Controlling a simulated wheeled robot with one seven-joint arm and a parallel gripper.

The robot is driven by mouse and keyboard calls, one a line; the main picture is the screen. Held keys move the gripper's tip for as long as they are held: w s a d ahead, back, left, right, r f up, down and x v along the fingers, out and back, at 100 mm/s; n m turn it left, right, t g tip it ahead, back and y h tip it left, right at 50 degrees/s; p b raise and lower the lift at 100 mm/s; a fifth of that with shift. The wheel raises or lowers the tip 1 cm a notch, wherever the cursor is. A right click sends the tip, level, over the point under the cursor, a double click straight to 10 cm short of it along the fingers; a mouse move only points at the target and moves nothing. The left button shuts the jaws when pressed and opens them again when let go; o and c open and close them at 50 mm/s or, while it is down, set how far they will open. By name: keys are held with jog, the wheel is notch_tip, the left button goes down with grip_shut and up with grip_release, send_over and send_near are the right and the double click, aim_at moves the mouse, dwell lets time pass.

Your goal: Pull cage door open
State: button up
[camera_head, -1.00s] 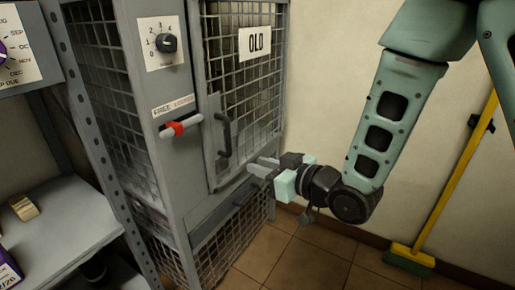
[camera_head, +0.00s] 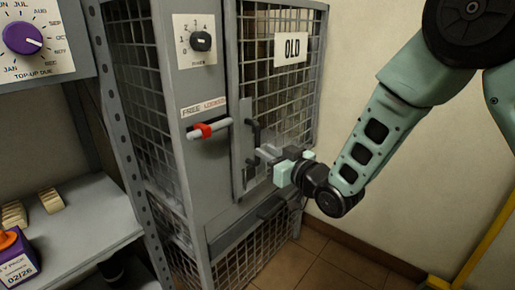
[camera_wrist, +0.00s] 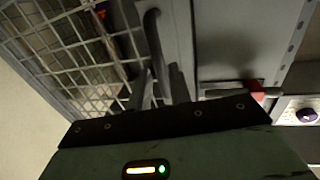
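The cage door (camera_head: 246,186) is a grey frame with wire mesh and an "OLD" sign (camera_head: 291,47); it looks shut. Its black upright bar handle (camera_head: 254,132) is on the door's left side and also shows in the wrist view (camera_wrist: 152,35). My gripper (camera_head: 263,156) is at the handle's lower part. In the wrist view its two fingers (camera_wrist: 162,84) stand apart, one on each side of the handle's lower end, with no clear grip on it. A slide bolt with a red collar (camera_head: 203,131) sits left of the door by a "FREE / LOCKED" label (camera_head: 204,107).
A numbered dial (camera_head: 201,41) is on the cage post. A shelf (camera_head: 75,235) with small blocks and a purple box (camera_head: 18,262) stands at left. A yellow pole (camera_head: 487,245) is at lower right. Tiled floor lies clear right of the cage.

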aim_at(258, 160)
jog(key=shift+x, duration=2.3)
grip_shut()
jog(key=shift+d, duration=0.1)
